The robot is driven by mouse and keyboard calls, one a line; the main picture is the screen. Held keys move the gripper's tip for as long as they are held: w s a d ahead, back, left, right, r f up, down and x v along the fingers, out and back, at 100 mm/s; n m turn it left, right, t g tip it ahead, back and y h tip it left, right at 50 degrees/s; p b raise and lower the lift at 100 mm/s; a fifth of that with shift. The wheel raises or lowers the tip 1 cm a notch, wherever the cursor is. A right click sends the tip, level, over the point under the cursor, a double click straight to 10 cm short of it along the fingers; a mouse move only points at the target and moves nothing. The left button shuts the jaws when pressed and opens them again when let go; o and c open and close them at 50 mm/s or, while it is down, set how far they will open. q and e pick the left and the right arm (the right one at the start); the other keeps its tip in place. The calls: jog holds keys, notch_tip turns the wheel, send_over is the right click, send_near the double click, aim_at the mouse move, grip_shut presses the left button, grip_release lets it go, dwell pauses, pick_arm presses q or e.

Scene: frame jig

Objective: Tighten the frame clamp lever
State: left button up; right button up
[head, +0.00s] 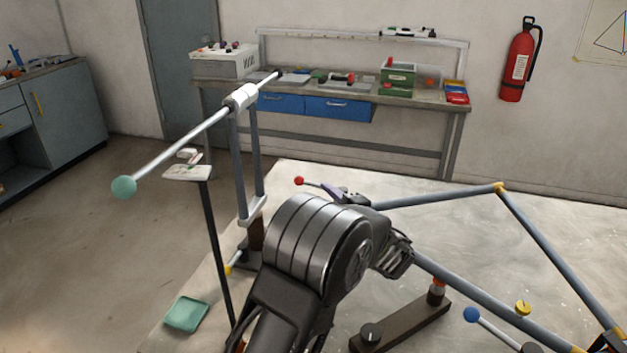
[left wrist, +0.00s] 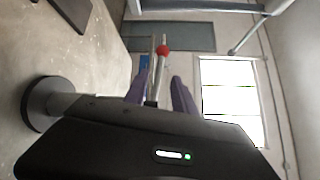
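A lever with a red ball knob (head: 299,181) stands on the far side of my left arm in the head view. Its thin rod runs right, towards my left gripper (head: 336,192). In the left wrist view the red knob (left wrist: 163,50) and its rod show between the two purple fingers, which are apart with gaps beside the rod. I cannot tell whether a finger touches it. The lever's base is hidden by my arm.
Grey frame tubes (head: 440,197) with yellow joints lie on the pale table (head: 580,230). A brown bar (head: 410,325) with knobs is at the front. A stand with a green-ended crossbar (head: 200,132) rises at left, near a green tray (head: 186,314). The table's back right is clear.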

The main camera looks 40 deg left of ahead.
aim_at(314, 186)
pick_arm(q)
jog(key=shift+p+x, duration=1.1)
jog(key=shift+x, duration=2.85)
jog(key=shift+c, duration=0.5)
grip_shut()
jog(key=shift+f, duration=0.1)
